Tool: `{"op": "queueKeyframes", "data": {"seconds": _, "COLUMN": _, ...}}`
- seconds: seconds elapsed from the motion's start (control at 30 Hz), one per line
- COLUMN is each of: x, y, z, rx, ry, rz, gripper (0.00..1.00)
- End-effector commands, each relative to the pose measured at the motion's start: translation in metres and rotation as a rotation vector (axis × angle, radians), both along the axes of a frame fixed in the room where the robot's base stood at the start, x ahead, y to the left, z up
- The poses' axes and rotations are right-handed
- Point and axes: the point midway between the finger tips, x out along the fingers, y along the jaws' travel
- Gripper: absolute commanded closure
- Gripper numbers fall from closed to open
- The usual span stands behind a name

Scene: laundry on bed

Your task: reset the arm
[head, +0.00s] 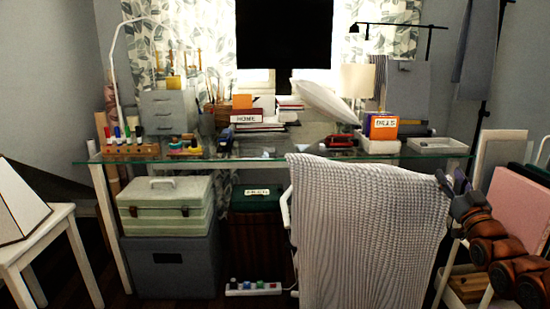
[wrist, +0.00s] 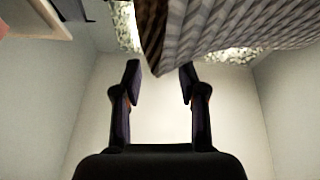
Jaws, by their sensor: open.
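In the head view my gripper (head: 450,184) is at the right, just beside the right edge of the chair with the grey knitted cover (head: 368,225). Part of a grey knitted surface (wrist: 235,25) hangs across the top of the wrist view, near the fingertips. I cannot tell whether the gripper touches the cover.
A glass desk (head: 270,156) with pens, books and boxes stands behind the chair. A green toolbox (head: 165,208) and a grey bin (head: 172,266) sit beneath it. A white stool (head: 45,240) is at left. A pink panel (head: 518,205) leans at right, close to my arm.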

Motion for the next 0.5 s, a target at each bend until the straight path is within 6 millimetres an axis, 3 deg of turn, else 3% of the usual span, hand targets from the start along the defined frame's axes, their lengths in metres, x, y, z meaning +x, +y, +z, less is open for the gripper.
{"op": "queueKeyframes", "data": {"seconds": 0.03, "x": 0.006, "y": 0.012, "z": 0.013, "rx": 0.002, "ry": 0.047, "rz": 0.006, "gripper": 0.59}}
{"op": "queueKeyframes", "data": {"seconds": 0.23, "x": 0.021, "y": 0.050, "z": 0.014, "rx": 0.013, "ry": 0.270, "rz": 0.008, "gripper": 0.59}}
{"op": "queueKeyframes", "data": {"seconds": 0.5, "x": 0.011, "y": 0.102, "z": 0.009, "rx": 0.020, "ry": 0.571, "rz": 0.004, "gripper": 0.59}}
